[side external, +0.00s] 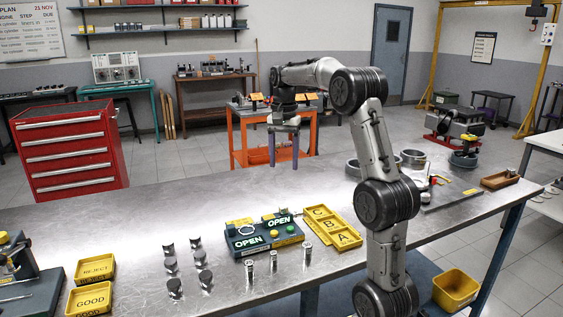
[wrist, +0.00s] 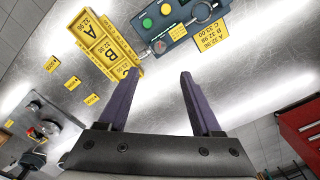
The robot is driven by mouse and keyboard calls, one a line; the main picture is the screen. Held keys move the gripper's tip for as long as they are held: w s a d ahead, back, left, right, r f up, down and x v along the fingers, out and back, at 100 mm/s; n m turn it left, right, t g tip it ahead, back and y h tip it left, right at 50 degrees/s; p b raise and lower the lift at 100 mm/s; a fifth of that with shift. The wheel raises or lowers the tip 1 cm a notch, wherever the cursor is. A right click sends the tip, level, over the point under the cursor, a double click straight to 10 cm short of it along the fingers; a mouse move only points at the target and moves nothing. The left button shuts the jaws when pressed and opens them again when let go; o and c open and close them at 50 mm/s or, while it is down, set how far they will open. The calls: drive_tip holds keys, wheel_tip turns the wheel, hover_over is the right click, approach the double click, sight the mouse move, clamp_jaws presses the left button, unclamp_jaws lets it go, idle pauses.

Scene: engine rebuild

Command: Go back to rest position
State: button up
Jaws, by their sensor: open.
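My gripper (side external: 284,148) is raised well above the steel table, towards its far side, with its fingers pointing down. In the wrist view my gripper (wrist: 160,95) has its two purple fingers spread apart with nothing between them. It touches nothing on the table. Below it are a dark gauge box with lit OPEN signs (side external: 262,236) and a yellow tray lettered A, B and C (side external: 333,228). The wrist view also shows the yellow lettered tray (wrist: 105,45) and the gauge box (wrist: 165,28).
Several small metal cylinders (side external: 169,265) stand on the steel table (side external: 130,225) near its front. Yellow REJECT (side external: 95,268) and GOOD (side external: 89,298) trays sit at the left. A red tool cabinet (side external: 70,150) and an orange cart (side external: 240,140) stand behind. The air around my gripper is clear.

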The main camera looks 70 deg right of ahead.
drive_tip(key=s+a+r+n+t+h, duration=0.1)
drive_tip(key=a+r+n, duration=0.25)
drive_tip(key=a, duration=0.65)
drive_tip(key=s+a+r+n+t, duration=0.2)
drive_tip(key=a+r+n, duration=0.15)
drive_tip(key=a, duration=0.65)
drive_tip(key=s+a+f+n+t+y, duration=0.1)
drive_tip(key=s+a+f+n+t, duration=0.1)
drive_tip(key=s+a+f+n, duration=0.7)
drive_tip(key=shift+s+a+f+n+t, duration=0.3)
drive_tip(key=shift+s+a+f+n, duration=0.15)
drive_tip(key=shift+s+f, duration=0.6)
